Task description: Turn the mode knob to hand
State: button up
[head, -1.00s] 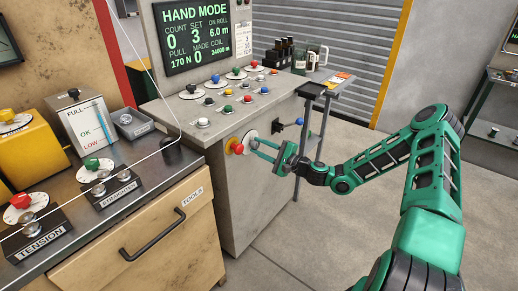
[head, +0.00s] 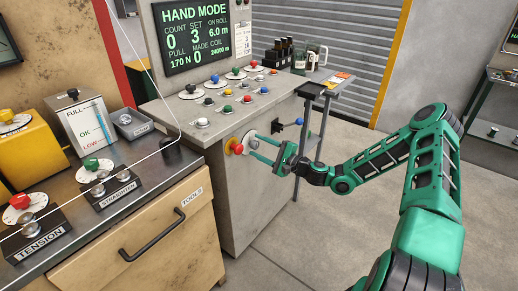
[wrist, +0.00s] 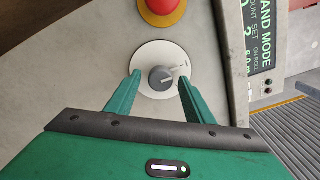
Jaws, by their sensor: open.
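The mode knob (wrist: 161,78) is a grey knob with a white pointer on a round white dial plate (wrist: 152,50) on the machine's side panel. In the wrist view its pointer is turned toward the right. The plate also shows in the head view (head: 249,139), partly behind my gripper. My gripper (wrist: 158,84) is open, with its green fingers on either side of the knob, apart from it. In the head view my gripper (head: 254,147) reaches the panel from the right. The display screen (head: 194,33) reads HAND MODE.
A red button on a yellow base (head: 236,147) sits beside the dial. A black lever with a blue knob (head: 298,122) juts out to the right. A small side stand (head: 330,92) is behind my wrist. The floor in front is clear.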

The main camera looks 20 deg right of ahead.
jog(key=v, duration=1)
jog(key=shift+s+d, duration=0.2)
jog(key=shift+s, duration=0.05)
jog(key=s+a+f+n+g+h, duration=0.1)
jog(key=s+f+n+g, duration=0.1)
jog(key=s+n+g, duration=0.4)
jog(key=s+a+f+n+g+h, duration=0.1)
jog(key=s+f+n+g, duration=0.1)
jog(key=s+n+g, duration=0.45)
jog(key=s+d+r+h, duration=0.2)
jog(key=s+d+r, duration=0.2)
jog(key=s+r, duration=0.3)
jog(key=s+d+r+m+g+h, duration=0.1)
jog(key=s+d+r+h, duration=0.2)
jog(key=s, duration=0.9)
jog(key=s+d+r+m+g+h, duration=0.1)
jog(key=s+d+r+h, duration=0.2)
jog(key=s+r, duration=0.7)
jog(key=d, duration=0.2)
jog(key=shift+d+r, duration=0.3)
jog(key=shift+d, duration=0.05)
